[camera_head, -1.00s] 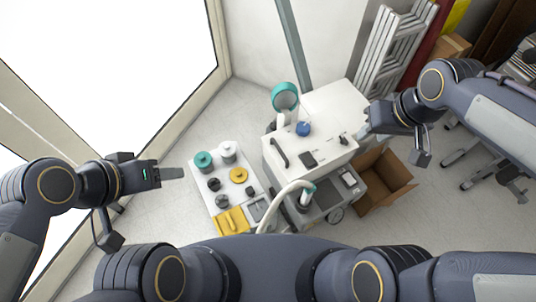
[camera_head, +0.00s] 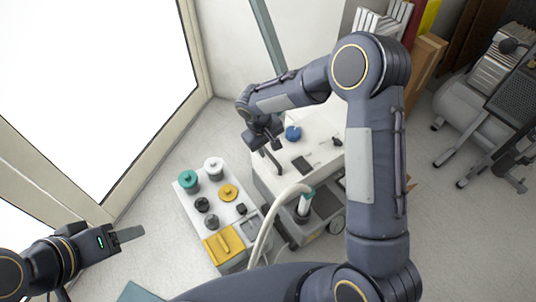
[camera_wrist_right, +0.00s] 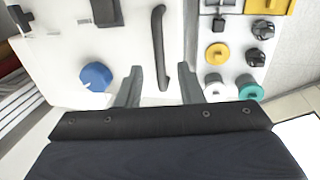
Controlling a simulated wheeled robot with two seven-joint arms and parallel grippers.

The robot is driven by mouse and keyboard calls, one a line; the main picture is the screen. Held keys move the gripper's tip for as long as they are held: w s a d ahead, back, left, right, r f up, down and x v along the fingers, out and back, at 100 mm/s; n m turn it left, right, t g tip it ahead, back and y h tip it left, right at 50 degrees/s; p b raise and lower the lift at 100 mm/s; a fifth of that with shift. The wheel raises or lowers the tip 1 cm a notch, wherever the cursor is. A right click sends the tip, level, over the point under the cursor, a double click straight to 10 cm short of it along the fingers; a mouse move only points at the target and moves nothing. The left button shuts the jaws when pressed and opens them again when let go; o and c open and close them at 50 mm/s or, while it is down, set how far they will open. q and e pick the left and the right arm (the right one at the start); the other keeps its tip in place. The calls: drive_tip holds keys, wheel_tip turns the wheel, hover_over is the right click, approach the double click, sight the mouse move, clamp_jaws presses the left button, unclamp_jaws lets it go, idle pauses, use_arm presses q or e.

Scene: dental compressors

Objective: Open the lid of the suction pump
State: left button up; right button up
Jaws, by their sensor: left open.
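The suction pump (camera_head: 315,128) is a white boxy machine in the middle of the head view. Its top carries a dark bar handle (camera_wrist_right: 158,45), a blue knob (camera_head: 293,133) and a dark panel. My right gripper (camera_head: 264,152) is above the left part of the top, close to the handle. In the right wrist view its two fingers (camera_wrist_right: 159,88) are apart, with the handle's end between and just beyond them. Contact is not visible. My left gripper (camera_head: 128,235) is open and empty at the lower left, away from the pump.
A pale hose (camera_head: 268,225) curves up at the pump's front.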

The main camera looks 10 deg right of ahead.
sight(271, 156)
drive_tip(key=shift+w+d+f, duration=0.1)
drive_tip(key=shift+d+f, duration=0.1)
drive_tip(key=shift+f, duration=0.75)
drive_tip(key=shift+d+f, duration=0.2)
drive_tip(key=shift+f, duration=0.75)
clamp_jaws()
